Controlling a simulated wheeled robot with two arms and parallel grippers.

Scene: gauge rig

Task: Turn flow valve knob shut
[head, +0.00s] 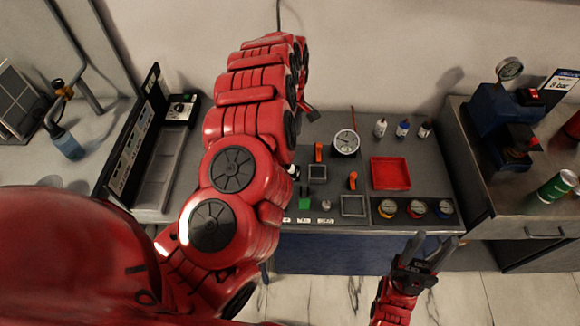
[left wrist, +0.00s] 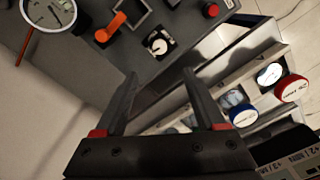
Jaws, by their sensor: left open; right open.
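A round knob with a white face and dark pointer on a black base (left wrist: 158,43) shows in the left wrist view; I cannot tell for sure whether it is the flow valve knob. In the head view a small black and white part (head: 293,172) shows beside my left arm, partly hidden. My left gripper (left wrist: 160,76) is open and empty, its fingertips below the knob in the picture and apart from it. In the head view it is mostly hidden behind its arm. My right gripper (head: 428,243) is open and empty before the bench's front edge.
A dial gauge (head: 346,142) and orange levers (head: 318,153) (head: 352,181) stand on the grey panel. A red tray (head: 390,173), small bottles (head: 402,129) and a row of coloured-rim gauges (head: 415,208) are to the right. A black upright board (head: 130,140) stands left.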

